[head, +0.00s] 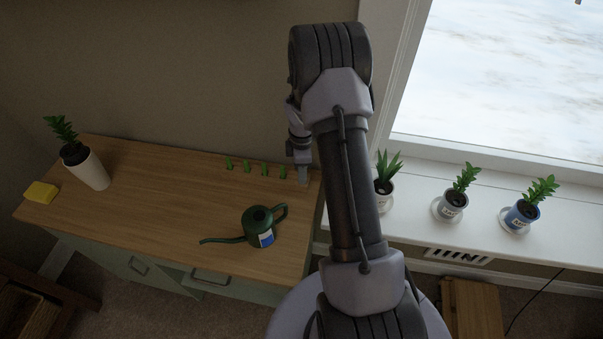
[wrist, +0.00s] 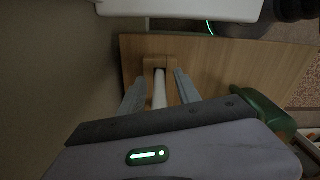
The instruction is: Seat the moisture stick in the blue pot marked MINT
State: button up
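The blue pot (head: 520,214) holds a leafy plant and stands on a saucer at the right of the windowsill; its label is too small to read. In the wrist view a white stick (wrist: 159,92), probably the moisture stick, runs from a small wooden holder (wrist: 158,63) on the cabinet top. My gripper (wrist: 158,78) is open, one finger on each side of the stick, with gaps visible. In the head view my gripper (head: 303,174) is low at the cabinet's back right corner. The stick and holder are hidden there behind my arm.
The wooden cabinet top (head: 160,190) carries a green watering can (head: 257,225), a plant in a white pot (head: 88,170), a yellow sponge (head: 41,192) and several small green pieces (head: 247,167) along the wall. Two other potted plants (head: 452,203) (head: 384,188) stand on the windowsill.

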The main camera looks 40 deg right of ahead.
jog(key=shift+r, duration=0.1)
jog(key=shift+c, duration=0.2)
grip_shut()
jog(key=shift+r+p, duration=0.35)
jog(key=shift+r, duration=0.15)
jog(key=s+a+r+p, duration=0.1)
jog(key=s+a+r, duration=0.1)
jog(key=s, duration=0.5)
jog(key=s+a+r+p, duration=0.1)
jog(key=s+a+r, duration=0.1)
jog(key=s, duration=0.6)
jog(key=shift+a+p, duration=0.35)
jog(key=shift+a, duration=0.2)
